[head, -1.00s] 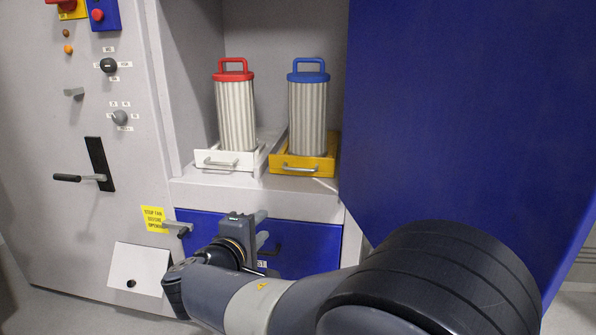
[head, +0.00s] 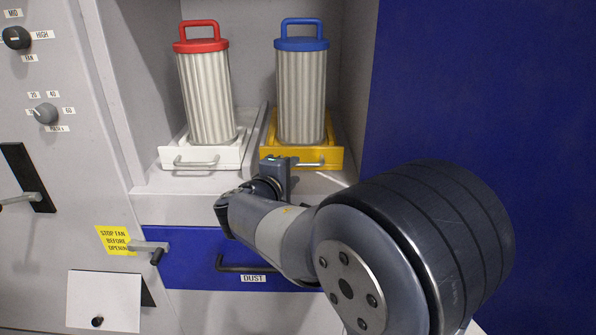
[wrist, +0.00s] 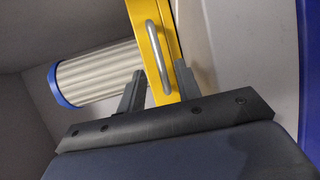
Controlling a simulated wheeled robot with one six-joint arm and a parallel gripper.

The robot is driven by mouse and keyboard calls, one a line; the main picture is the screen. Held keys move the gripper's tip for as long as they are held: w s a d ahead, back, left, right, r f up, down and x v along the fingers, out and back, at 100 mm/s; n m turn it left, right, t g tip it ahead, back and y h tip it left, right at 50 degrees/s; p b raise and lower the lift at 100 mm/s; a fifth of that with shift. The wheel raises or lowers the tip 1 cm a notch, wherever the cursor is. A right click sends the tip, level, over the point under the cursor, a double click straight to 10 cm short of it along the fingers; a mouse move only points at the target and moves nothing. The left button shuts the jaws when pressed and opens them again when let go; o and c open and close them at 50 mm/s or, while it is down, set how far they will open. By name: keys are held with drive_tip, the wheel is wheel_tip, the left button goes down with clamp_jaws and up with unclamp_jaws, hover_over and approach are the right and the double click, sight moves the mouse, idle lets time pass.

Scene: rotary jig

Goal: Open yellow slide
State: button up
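The yellow slide (head: 334,156) sits in the right half of the open cabinet bay, with a white ribbed filter with a blue cap and handle (head: 301,95) standing on it. Its silver bar handle (head: 312,163) is on the front face, its left part hidden behind my gripper (head: 275,170). In the wrist view the handle (wrist: 157,56) stands just ahead of my fingertips. My gripper (wrist: 158,84) is open, its two fingers apart on either side of the handle's line. Nothing is held. I cannot tell whether the fingers touch the slide.
A white slide (head: 232,158) with a red-capped filter (head: 207,90) is beside it on the left. Below is a blue dust drawer (head: 190,268) with a dark handle, and a latch (head: 150,247). A large blue door panel (head: 470,90) stands open at the right.

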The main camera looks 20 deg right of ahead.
sight(300, 166)
drive_tip(key=shift+x, duration=1.65)
clamp_jaws()
